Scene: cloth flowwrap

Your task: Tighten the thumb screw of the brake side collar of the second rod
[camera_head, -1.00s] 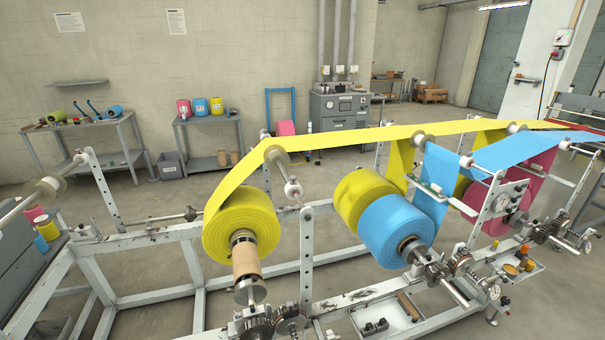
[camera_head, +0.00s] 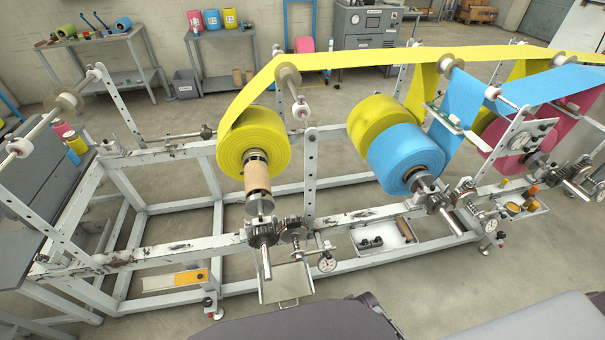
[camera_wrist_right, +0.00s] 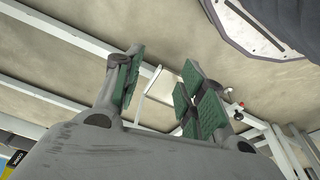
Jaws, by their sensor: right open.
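The rod with a yellow roll (camera_head: 380,125) and a blue roll (camera_head: 405,158) crosses the machine right of centre in the head view. A metal collar (camera_head: 421,181) sits at its near end, between the blue roll and the gears (camera_head: 434,200); its thumb screw is too small to make out. Another rod to the left carries a yellow roll (camera_head: 253,142) and a cardboard core (camera_head: 257,178). My right gripper (camera_wrist_right: 163,88) is open and empty in the right wrist view, with green-padded fingers apart over floor and frame bars. My left gripper is not in view.
The white machine frame (camera_head: 190,250) runs across the front. A white tray (camera_head: 403,247) with dark parts hangs below the blue roll. A pink roll (camera_head: 503,158) is farther right. Dial gauges (camera_head: 326,263) stick out in front. A work table (camera_head: 75,50) stands behind.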

